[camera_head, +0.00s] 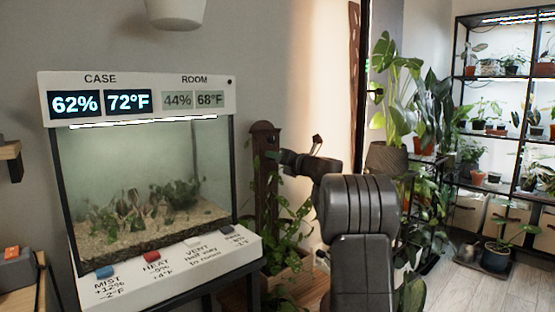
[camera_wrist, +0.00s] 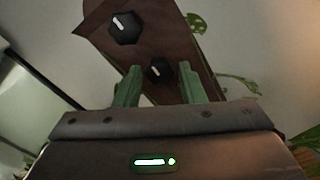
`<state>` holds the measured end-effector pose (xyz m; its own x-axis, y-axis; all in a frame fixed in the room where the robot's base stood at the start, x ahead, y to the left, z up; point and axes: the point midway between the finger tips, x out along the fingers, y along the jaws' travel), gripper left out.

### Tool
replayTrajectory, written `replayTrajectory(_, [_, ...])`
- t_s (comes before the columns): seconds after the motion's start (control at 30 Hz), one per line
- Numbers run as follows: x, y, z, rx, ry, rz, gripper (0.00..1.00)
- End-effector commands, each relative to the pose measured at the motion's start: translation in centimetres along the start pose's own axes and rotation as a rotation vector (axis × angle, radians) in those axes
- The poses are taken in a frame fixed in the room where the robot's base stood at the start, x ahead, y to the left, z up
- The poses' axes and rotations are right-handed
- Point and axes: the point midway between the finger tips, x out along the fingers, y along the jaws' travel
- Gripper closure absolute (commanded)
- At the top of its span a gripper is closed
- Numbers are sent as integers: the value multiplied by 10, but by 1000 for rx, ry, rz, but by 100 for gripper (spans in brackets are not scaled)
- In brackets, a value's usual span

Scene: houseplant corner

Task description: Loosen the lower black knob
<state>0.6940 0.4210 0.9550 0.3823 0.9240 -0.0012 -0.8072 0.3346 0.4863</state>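A brown wooden post (camera_head: 264,185) stands just right of the glass case in the head view. In the wrist view the post (camera_wrist: 180,35) runs slantwise and carries two black knobs with white marks. The lower knob (camera_wrist: 158,72) in the picture lies between the fingertips; the upper knob (camera_wrist: 124,25) is farther up and left. My gripper (camera_wrist: 157,80) has two green fingers, spread open with gaps beside the lower knob. I see no contact, and depth is hard to judge. In the head view my gripper (camera_head: 288,158) is close to the post, and the knobs cannot be made out.
The glass case (camera_head: 140,180) stands left, with a lit readout panel above and several labelled switches along its front ledge. Vine leaves (camera_head: 290,240) hang around the post's base. Tall plants (camera_head: 400,90) and a lit shelf (camera_head: 505,80) stand right. Open floor (camera_head: 470,285) shows at lower right.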

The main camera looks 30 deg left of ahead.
Motion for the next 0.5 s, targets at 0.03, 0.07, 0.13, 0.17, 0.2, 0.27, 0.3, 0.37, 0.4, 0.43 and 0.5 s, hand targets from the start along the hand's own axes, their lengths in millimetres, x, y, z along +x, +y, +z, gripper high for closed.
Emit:
replayTrajectory(0.03, [0, 0, 0, 0, 0, 0, 54])
replayTrajectory(0.07, [0, 0, 0, 0, 0, 0, 51])
replayTrajectory(0.13, [0, 0, 0, 1, 0, 0, 51])
replayTrajectory(0.17, [0, 0, 0, 1, 0, 0, 51])
replayTrajectory(0.2, [0, 0, 0, 1, 0, 0, 51])
replayTrajectory(0.27, [0, 0, 0, 1, -1, 0, 51])
replayTrajectory(0.3, [0, 0, 0, 1, -1, 0, 51])
replayTrajectory(0.37, [-2, 0, 1, 1, -1, 0, 51])
replayTrajectory(0.4, [-4, 0, 1, 1, -1, 0, 51])
replayTrajectory(0.43, [-6, 0, 1, 1, -1, 0, 51])
replayTrajectory(0.5, [-14, 0, 2, 1, -2, -1, 51])
